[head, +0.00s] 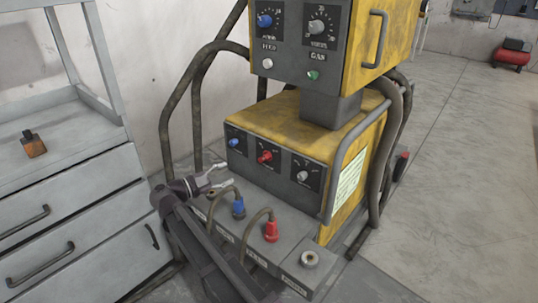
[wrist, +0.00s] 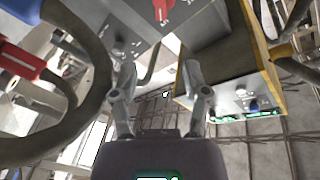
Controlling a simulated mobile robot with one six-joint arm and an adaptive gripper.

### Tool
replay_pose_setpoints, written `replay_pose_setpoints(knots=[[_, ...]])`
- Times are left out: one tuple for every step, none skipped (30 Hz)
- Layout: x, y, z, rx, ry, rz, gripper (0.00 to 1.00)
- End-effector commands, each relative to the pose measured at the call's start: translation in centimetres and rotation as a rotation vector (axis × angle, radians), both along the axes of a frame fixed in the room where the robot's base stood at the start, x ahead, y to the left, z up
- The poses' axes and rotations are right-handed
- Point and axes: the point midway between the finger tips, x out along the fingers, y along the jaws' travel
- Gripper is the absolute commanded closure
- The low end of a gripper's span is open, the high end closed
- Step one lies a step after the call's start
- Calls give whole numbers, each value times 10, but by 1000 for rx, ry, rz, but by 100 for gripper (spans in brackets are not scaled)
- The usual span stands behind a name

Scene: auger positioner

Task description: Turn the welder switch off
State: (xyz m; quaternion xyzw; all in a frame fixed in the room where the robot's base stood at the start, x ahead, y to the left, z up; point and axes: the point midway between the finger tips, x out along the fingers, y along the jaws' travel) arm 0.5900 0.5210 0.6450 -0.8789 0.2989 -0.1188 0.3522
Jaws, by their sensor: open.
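The yellow and grey welder (head: 345,145) stands at the middle of the head view. Its lower front panel has a blue knob (head: 234,142), a red knob (head: 264,157) and a pale grey knob (head: 303,176). I cannot tell from labels which is the switch. My gripper (head: 227,174) is open and empty, in front of this panel, below the blue knob and apart from the knobs. In the wrist view my gripper (wrist: 160,76) shows spread fingers with nothing between them; a red knob (wrist: 161,9) shows at the top.
A blue plug (head: 238,207) and a red plug (head: 271,230) with looping cables rise from the ledge close to my gripper. The upper unit (head: 310,40) overhangs behind. A grey drawer cabinet (head: 75,215) stands left. Open floor (head: 455,180) lies right.

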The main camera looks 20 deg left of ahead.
Motion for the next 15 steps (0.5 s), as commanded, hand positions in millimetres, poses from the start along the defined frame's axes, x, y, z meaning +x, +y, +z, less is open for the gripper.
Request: replay_pose_setpoints(knots=[[0, 1, 0, 1, -2, 1, 41], [0, 1, 0, 0, -3, 1, 41], [0, 1, 0, 1, -3, 1, 41], [0, 1, 0, 1, -3, 1, 41], [0, 1, 0, 1, -3, 1, 41], [0, 1, 0, 1, -3, 1, 41], [0, 0, 0, 1, -4, -1, 41], [0, 0, 0, 1, -4, -1, 41], [1, 0, 0, 1, -3, -1, 41], [1, -1, 0, 1, -4, -2, 41], [1, -1, 0, 1, -3, -3, 41], [2, -2, 0, 1, -4, -3, 41], [2, -2, 0, 1, -4, -3, 41], [2, -2, 0, 1, -3, -4, 41], [3, -3, 0, 1, -4, -5, 41]])
